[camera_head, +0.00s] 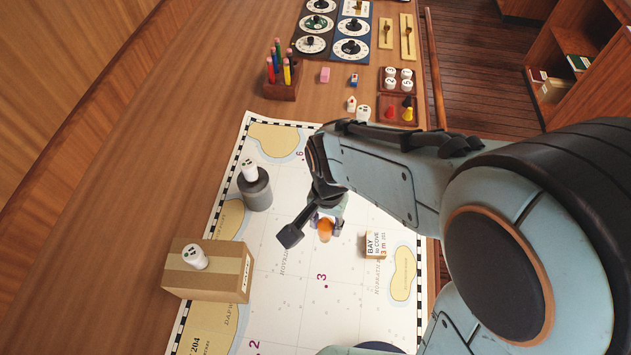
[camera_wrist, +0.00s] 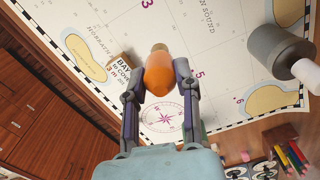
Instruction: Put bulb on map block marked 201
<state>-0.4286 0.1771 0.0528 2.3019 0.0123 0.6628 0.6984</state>
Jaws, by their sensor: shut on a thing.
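My gripper (camera_head: 327,220) is above the sea chart, shut on an orange bulb (camera_head: 325,234). In the wrist view the bulb (camera_wrist: 159,76) sits between the two fingers of my gripper (camera_wrist: 157,88), its tan end pointing away from my palm. A small tan block (camera_head: 374,246) with a white label reading "BAY to COVE 3 m" stands on the chart to the right of the bulb. The block also shows in the wrist view (camera_wrist: 121,66). I cannot read 201 on anything; "204" is printed at the chart's lower left in the head view.
The chart (camera_head: 300,285) is mostly clear around the bulb. A cardboard box (camera_head: 215,274) and a grey cylinder (camera_head: 256,192), each topped by a white piece, stand at left. A pencil holder (camera_head: 281,88), a tray of pieces (camera_head: 398,108) and dial panels lie beyond.

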